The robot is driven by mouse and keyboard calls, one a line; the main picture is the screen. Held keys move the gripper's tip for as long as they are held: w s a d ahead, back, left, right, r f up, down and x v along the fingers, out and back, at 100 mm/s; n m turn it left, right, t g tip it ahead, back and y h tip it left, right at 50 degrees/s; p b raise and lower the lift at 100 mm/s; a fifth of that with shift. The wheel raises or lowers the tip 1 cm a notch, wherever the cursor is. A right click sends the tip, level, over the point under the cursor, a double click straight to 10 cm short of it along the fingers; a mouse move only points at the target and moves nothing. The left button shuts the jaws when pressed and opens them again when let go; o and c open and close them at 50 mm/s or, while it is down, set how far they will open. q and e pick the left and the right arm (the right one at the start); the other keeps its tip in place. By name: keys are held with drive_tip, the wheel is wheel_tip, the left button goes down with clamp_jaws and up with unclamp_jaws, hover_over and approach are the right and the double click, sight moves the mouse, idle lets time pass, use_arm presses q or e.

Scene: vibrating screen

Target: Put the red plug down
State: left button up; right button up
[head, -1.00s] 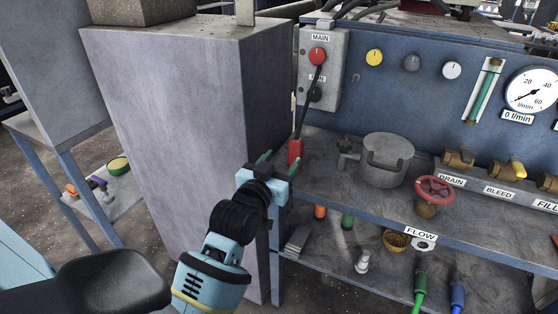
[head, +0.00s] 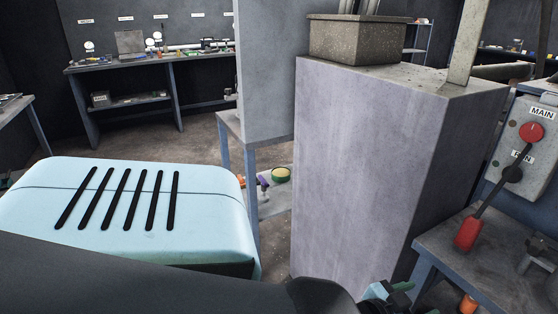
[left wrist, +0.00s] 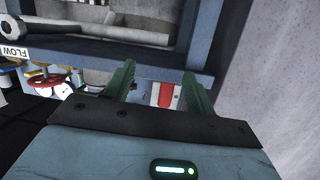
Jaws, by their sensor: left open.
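The red plug (head: 467,232) is at the left end of the bench top (head: 450,270) in the head view. A dark cable or stem runs from its top up to the grey MAIN box (head: 530,135). My left gripper (head: 398,289) is at the bottom edge of the head view, left of the plug and apart from it, mostly cut off. In the left wrist view my left gripper (left wrist: 160,88) has its green fingers spread. A red patch (left wrist: 166,95), seemingly the plug, shows between them, beyond the tips. My right gripper is not in view.
A tall grey block (head: 375,160) stands just left of the bench, with a stone-like box (head: 355,40) on top. The red valve wheel (left wrist: 47,80) shows in the left wrist view.

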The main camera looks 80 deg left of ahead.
use_arm(q)
drive_tip(key=s+d+f+m+g+h, duration=0.1)
drive_tip(key=s+d+f+g, duration=0.15)
drive_tip(key=s+f, duration=0.65)
drive_tip(key=s+d+f+m+g+h, duration=0.15)
drive_tip(key=s+d+f, duration=0.25)
drive_tip(key=s+f, duration=0.45)
drive_tip(key=s+d+f+g+h, duration=0.1)
drive_tip(key=s+d+f+g, duration=0.1)
drive_tip(key=s, duration=0.8)
drive_tip(key=s+d+f+g, duration=0.1)
drive_tip(key=s+d+g, duration=0.1)
drive_tip(key=s, duration=0.9)
drive_tip(key=shift+s+d+f+g+h, duration=0.3)
drive_tip(key=shift+d+f+g+h, duration=0.1)
drive_tip(key=shift+d, duration=0.15)
